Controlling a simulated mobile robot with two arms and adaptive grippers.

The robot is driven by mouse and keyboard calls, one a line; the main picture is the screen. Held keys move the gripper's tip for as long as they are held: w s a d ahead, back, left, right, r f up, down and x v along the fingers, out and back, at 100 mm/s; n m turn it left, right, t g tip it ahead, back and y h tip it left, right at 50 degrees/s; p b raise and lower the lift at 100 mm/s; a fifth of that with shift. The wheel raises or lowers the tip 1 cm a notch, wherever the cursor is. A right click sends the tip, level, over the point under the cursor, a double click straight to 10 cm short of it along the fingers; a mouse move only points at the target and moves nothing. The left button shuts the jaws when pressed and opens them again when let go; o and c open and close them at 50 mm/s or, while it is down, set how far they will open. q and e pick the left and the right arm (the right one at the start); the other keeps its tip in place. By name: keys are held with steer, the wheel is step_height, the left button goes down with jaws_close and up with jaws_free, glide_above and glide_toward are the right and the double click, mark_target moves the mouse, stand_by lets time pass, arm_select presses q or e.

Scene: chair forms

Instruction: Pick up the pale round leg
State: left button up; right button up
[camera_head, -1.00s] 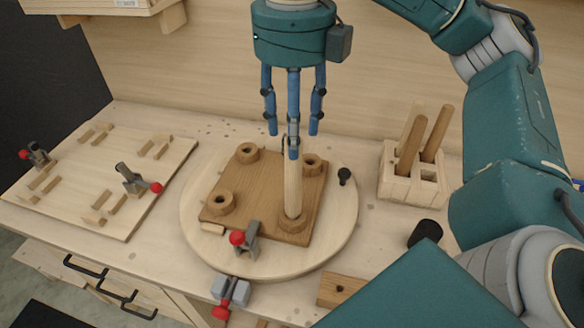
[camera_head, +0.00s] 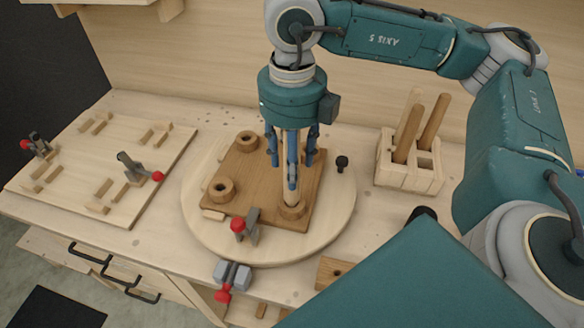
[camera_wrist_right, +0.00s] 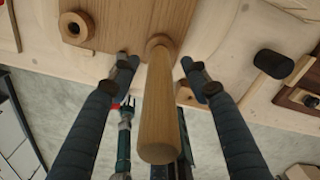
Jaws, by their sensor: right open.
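The pale round leg (camera_head: 290,197) stands upright in the near right ring socket of the brown board (camera_head: 255,182). My right gripper (camera_head: 292,170) points down over it from above. Its blue fingers are spread around the leg and hide most of its length in the head view. In the right wrist view the leg (camera_wrist_right: 160,115) runs between the open fingers, with a gap on both sides.
The board lies on a round pale disc (camera_head: 325,230); a red-knobbed clamp (camera_head: 245,227) sits at its near edge. Three other ring sockets stand empty. A wooden rack (camera_head: 408,179) with pale and brown legs is at right. A fixture panel (camera_head: 110,150) lies left.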

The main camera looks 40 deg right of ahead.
jaws_close()
